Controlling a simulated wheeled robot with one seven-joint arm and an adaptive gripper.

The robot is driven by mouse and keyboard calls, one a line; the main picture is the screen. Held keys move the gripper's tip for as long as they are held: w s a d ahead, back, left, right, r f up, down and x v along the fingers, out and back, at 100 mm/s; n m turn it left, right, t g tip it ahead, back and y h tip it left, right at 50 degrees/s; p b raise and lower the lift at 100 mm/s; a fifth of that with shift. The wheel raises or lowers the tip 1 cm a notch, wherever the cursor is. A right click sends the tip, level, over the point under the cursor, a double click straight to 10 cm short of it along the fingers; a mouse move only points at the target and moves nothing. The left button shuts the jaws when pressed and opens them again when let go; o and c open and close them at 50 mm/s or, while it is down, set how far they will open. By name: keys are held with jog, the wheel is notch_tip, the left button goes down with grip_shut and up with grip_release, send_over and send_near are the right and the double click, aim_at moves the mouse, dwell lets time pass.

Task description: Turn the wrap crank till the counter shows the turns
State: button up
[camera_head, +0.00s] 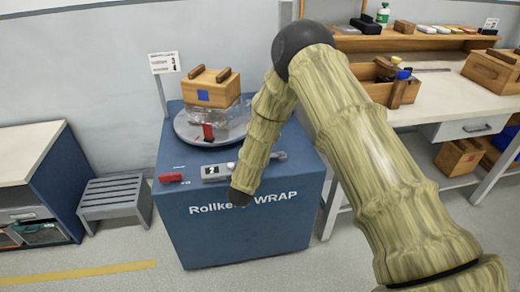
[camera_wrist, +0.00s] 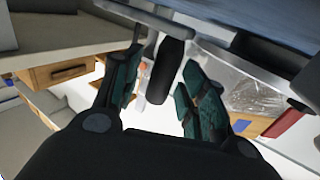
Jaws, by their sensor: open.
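The blue wrap machine (camera_head: 235,235) stands at the centre of the head view. Its crank shows as a grey bar (camera_head: 264,158) on top, partly behind my arm. In the wrist view the crank's black grip (camera_wrist: 166,68) lies between the two teal fingers of my gripper (camera_wrist: 163,92). The fingers are open on either side of it; contact cannot be told. In the head view my forearm hides the fingers. The counter (camera_head: 213,171) shows a dark figure that looks like a 2. A sign card (camera_head: 164,62) stands behind; its print is too small to read.
A wooden crate (camera_head: 211,92) with clear wrap below it sits on the grey turntable (camera_head: 187,132). A red block (camera_head: 171,178) is on the machine's left front. A grey step stool (camera_head: 112,198) stands left. A workbench (camera_head: 430,100) with wooden boxes is right. Floor in front is clear.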

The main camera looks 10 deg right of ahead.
jog(key=v, duration=1.1)
jog(key=shift+s, duration=0.2)
jog(key=shift+a, duration=0.1)
jog(key=c, duration=0.6)
jog(key=shift+w+d, duration=0.2)
jog(key=shift+d, duration=0.3)
jog(key=c, duration=0.3)
jog(key=d+y, duration=0.1)
jog(key=w+d+n+y+b, duration=0.1)
jog(key=d, duration=0.1)
jog(key=d+n+y+b, duration=0.1)
jog(key=shift+w+d+f+t, duration=0.15)
jog(key=shift+d+f+t, duration=0.15)
grip_shut()
jog(key=s+d+r+n+y+b, duration=0.2)
jog(key=s+d+n+y+b, duration=0.3)
jog(key=s+n+y, duration=0.4)
jog(key=w+a, duration=0.1)
jog(key=w, duration=0.3)
jog(key=w+a+m+b, duration=0.1)
jog(key=w, duration=0.4)
jog(key=w+a+m+y, duration=0.1)
jog(key=w+a, duration=0.1)
jog(key=w, duration=0.3)
jog(key=shift+a+f+t, duration=0.1)
jog(key=shift+f+t, duration=0.05)
jog(key=shift+t, duration=0.25)
